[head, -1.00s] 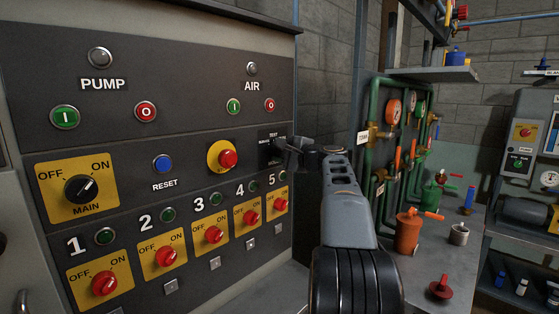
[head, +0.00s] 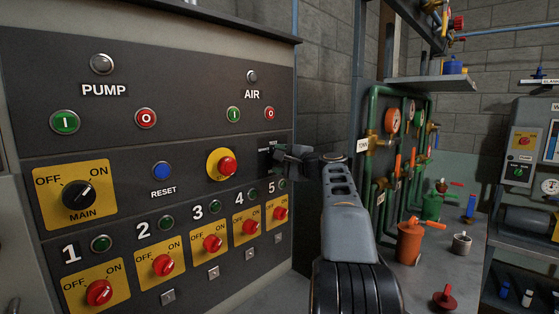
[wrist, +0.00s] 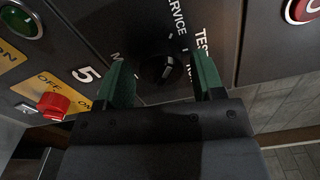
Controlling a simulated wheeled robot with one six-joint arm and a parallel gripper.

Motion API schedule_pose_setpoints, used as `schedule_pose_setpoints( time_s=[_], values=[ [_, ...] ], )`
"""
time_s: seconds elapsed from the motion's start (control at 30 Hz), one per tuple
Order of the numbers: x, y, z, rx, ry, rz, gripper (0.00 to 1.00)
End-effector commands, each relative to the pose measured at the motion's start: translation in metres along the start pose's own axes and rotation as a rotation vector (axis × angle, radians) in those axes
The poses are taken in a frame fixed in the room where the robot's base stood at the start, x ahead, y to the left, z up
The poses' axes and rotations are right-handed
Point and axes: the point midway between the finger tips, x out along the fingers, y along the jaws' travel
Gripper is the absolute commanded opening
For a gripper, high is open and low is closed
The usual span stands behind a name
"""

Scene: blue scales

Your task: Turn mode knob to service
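The mode knob (wrist: 158,69) is black and round, on the dark panel between my fingers in the wrist view. A light mark shows on its upper right side; I cannot tell exactly which label it points to. The SERVICE label (wrist: 177,16) is above it, and the TEST label (wrist: 202,42) is to the right, partly behind a finger. Other label letters are cut off by the fingers. My gripper (wrist: 163,82) is open, its green fingers on either side of the knob with gaps to it. In the head view my gripper (head: 281,157) is at the panel's right edge and hides the knob.
Left of the knob are a yellow-ringed red button (head: 226,166), the blue reset button (head: 162,171) and the main switch (head: 78,195). Numbered red switches (head: 213,243) run below. Green pipes with valves (head: 368,150) and a bench (head: 440,265) stand to the right.

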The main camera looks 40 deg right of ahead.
Motion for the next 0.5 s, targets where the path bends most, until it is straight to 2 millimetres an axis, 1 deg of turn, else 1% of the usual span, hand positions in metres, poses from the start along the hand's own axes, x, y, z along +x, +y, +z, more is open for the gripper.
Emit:
schedule_pose_setpoints(
  time_s=[0.03, 0.07, 0.33, 0.43, 0.5],
  values=[
    [0.000, 0.000, 0.000, 0.000, 0.000, -0.001, 0.67],
    [0.000, -0.001, 0.000, 0.000, 0.000, -0.001, 0.69],
    [-0.002, -0.001, 0.001, 0.000, 0.000, -0.002, 0.69],
    [-0.010, -0.001, 0.000, -0.001, 0.001, -0.003, 0.69],
    [-0.020, 0.000, 0.000, -0.001, 0.003, -0.003, 0.69]
  ],
)
